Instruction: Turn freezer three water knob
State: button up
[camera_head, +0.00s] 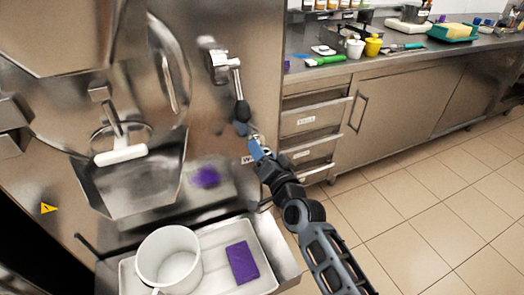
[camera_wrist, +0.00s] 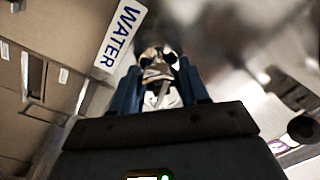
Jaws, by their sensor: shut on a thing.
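The freezer's metal front (camera_head: 220,120) fills the left of the head view. My gripper (camera_head: 254,145) reaches up to it at its right edge, its blue fingers around a small metal water knob. The wrist view shows the shiny metal knob (camera_wrist: 158,72) between the two blue fingers of my gripper (camera_wrist: 160,88), which are shut on it. The WATER label (camera_wrist: 121,34) is beside the knob at upper left. In the head view my gripper partly covers the knob and the label (camera_head: 247,160). The freezer's number is not readable.
A metal lever with a black handle (camera_head: 241,112) hangs just above my gripper. A drawer counter (camera_head: 316,101) stands behind; tiled floor (camera_head: 430,205) is clear at right.

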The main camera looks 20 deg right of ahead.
jog(key=shift+m, duration=1.8)
jog(key=o, duration=1)
jog(key=shift+o, duration=0.2)
jog(key=s, duration=0.7)
jog(key=shift+s, duration=0.4)
jog(key=shift+s+f, duration=0.1)
jog(key=shift+f, duration=0.1)
